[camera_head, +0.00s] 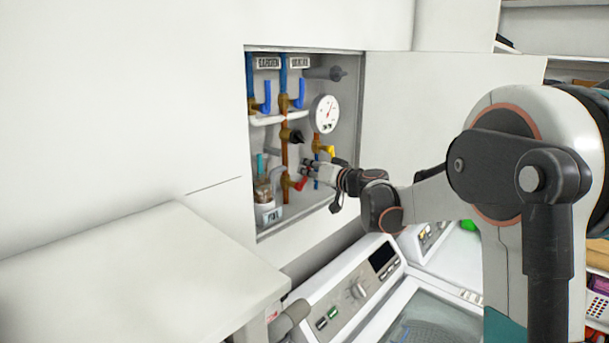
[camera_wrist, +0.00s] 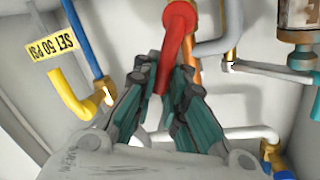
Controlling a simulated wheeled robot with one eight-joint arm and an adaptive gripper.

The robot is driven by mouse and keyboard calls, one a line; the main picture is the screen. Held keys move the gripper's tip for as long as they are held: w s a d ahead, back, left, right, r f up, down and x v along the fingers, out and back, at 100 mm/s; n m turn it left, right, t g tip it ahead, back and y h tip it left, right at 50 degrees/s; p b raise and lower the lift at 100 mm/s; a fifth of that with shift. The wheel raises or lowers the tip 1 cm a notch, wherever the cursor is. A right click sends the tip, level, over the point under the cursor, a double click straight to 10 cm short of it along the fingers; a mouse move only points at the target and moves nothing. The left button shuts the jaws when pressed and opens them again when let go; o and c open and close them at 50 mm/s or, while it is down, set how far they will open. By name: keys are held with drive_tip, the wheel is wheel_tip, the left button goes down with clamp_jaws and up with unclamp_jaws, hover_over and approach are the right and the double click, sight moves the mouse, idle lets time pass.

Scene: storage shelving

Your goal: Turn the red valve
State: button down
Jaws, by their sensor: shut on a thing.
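The red valve (camera_head: 300,184) is in the lower part of an open wall cabinet in the head view. In the wrist view the red valve handle (camera_wrist: 178,35) comes down from the top centre and its lower end runs between my fingers. My gripper (camera_head: 310,171) reaches into the cabinet from the right. In the wrist view my gripper (camera_wrist: 162,90) has a teal-padded finger on each side of the red handle and is shut on it. The handle's tip is partly hidden by the fingers.
A yellow handle (camera_wrist: 72,95) and blue pipe (camera_wrist: 84,38) are beside my gripper. A pressure gauge (camera_head: 324,114), blue handles (camera_head: 299,93) and a black handle (camera_head: 296,136) are higher up. The open cabinet door (camera_head: 405,120) is to the right, and a washing machine (camera_head: 345,290) is below.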

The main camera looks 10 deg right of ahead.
drive_tip(key=f+m+b, duration=0.1)
drive_tip(key=m, duration=0.1)
drive_tip(key=w+d+f+m+g+b, duration=0.1)
drive_tip(key=d+m+b, duration=0.1)
drive_tip(key=m, duration=0.1)
drive_tip(key=shift+w+f+m+y+b, duration=0.15)
drive_tip(key=shift+f+m+y+b, duration=0.15)
drive_tip(key=shift+f+b, duration=0.1)
drive_tip(key=shift+w+d+f+m+g+b, duration=0.2)
drive_tip(key=shift+f+m+g+b, duration=0.4)
drive_tip(key=shift+m, duration=0.5)
drive_tip(key=shift+d+f+m+y+b, duration=0.15)
drive_tip(key=shift+f+m+y+b, duration=0.55)
drive_tip(key=shift+m, duration=0.6)
drive_tip(key=shift+f, duration=0.1)
drive_tip(key=c, duration=1.6)
unclamp_jaws()
drive_tip(key=shift+s+d, duration=0.1)
drive_tip(key=shift+c, duration=0.2)
